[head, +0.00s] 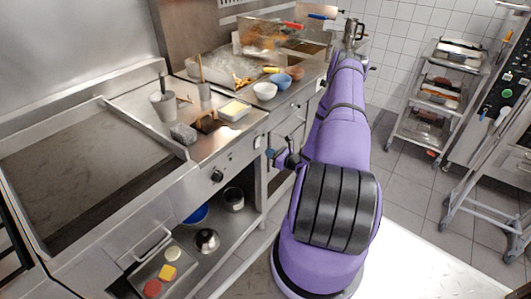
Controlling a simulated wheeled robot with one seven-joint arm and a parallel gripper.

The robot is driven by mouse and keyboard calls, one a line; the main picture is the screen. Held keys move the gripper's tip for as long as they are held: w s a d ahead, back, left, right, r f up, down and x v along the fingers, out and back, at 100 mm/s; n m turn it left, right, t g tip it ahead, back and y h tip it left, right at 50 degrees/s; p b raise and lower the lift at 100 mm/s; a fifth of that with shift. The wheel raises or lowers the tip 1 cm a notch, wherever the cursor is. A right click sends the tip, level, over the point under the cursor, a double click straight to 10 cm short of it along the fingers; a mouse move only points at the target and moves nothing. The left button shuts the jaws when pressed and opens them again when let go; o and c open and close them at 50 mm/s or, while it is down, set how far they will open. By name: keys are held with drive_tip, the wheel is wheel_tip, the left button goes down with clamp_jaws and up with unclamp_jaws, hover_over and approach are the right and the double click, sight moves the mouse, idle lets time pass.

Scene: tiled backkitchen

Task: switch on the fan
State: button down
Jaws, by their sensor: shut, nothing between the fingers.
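No fan that I can recognise shows in the head view, and I cannot tell any switch for it. My gripper (281,157) is a small dark shape with a blue tip, left of my purple arm. It is shut and empty, in front of the steel counter's front side. My own arm hides part of it and part of the counter front behind. A round black knob (217,176) is on the counter front, left of my gripper, and appears apart from it.
The steel counter (120,113) carries a griddle (85,170), pots, bowls (264,91) and food. A shelf below holds a blue bowl (196,214) and a tray (160,278). Wheeled racks (437,100) stand right. Tiled floor (410,190) is clear between my arm and the racks.

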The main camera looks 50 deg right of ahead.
drive_tip(key=s+f, duration=0.1)
drive_tip(key=s, duration=0.8)
drive_tip(key=shift+s+d, duration=0.4)
drive_tip(key=shift+f, duration=0.1)
drive_tip(key=w+a+r+n+g+y, duration=0.3)
drive_tip(key=a+r+n, duration=0.15)
drive_tip(key=r, duration=0.45)
drive_tip(key=w+a+r+n+g+y, duration=0.2)
drive_tip(key=w+a+r+n+y, duration=0.25)
drive_tip(key=r, duration=0.35)
drive_tip(key=w+a+r+n+g+y, duration=0.25)
drive_tip(key=a+r+n, duration=0.2)
drive_tip(key=r, duration=0.45)
drive_tip(key=s+a+r+n+g, duration=0.1)
drive_tip(key=a+r+n+g, duration=0.45)
drive_tip(key=a+r, duration=0.3)
drive_tip(key=s+a+r+n+g+h, duration=0.3)
drive_tip(key=s+a+r+n+h, duration=0.2)
drive_tip(key=s+a+r+n, duration=0.6)
drive_tip(key=s+a+r+n+t+h, duration=0.2)
drive_tip(key=s+r+h, duration=0.1)
drive_tip(key=s+r, duration=0.2)
drive_tip(key=s+a+r+n+t+h, duration=0.2)
drive_tip(key=s+r+n+h, duration=0.1)
drive_tip(key=s+r, duration=0.2)
drive_tip(key=shift+s+a+r, duration=0.3)
drive_tip(key=shift+s+r, duration=0.1)
drive_tip(key=shift+s, duration=0.75)
